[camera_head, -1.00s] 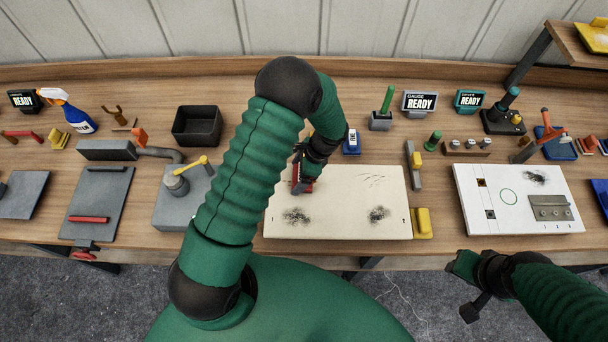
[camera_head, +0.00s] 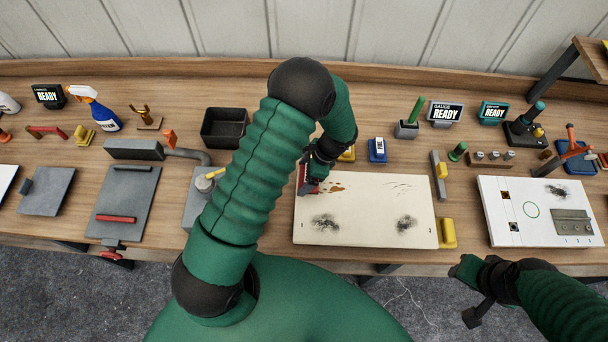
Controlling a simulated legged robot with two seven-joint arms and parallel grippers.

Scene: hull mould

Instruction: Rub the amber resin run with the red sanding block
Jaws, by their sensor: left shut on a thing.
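The cream panel (camera_head: 365,215) lies flat on the bench in the middle. The amber resin run (camera_head: 333,189) is a small orange-brown streak near its upper left corner. My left gripper (camera_head: 311,181) is shut on the red sanding block (camera_head: 306,186), at the panel's upper left edge just left of the amber run. The gripper hides much of the block, and I cannot tell whether the block touches the panel. My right gripper (camera_head: 463,272) is in front of the bench at lower right, over the floor; its jaw state is unclear.
Dark smudges (camera_head: 325,223) and fine scratches (camera_head: 398,187) mark the panel. A yellow block (camera_head: 448,233) lies at its right edge. A blue item (camera_head: 377,150) stands behind it. A black bin (camera_head: 224,128) is at the back left. A white panel (camera_head: 510,220) lies right.

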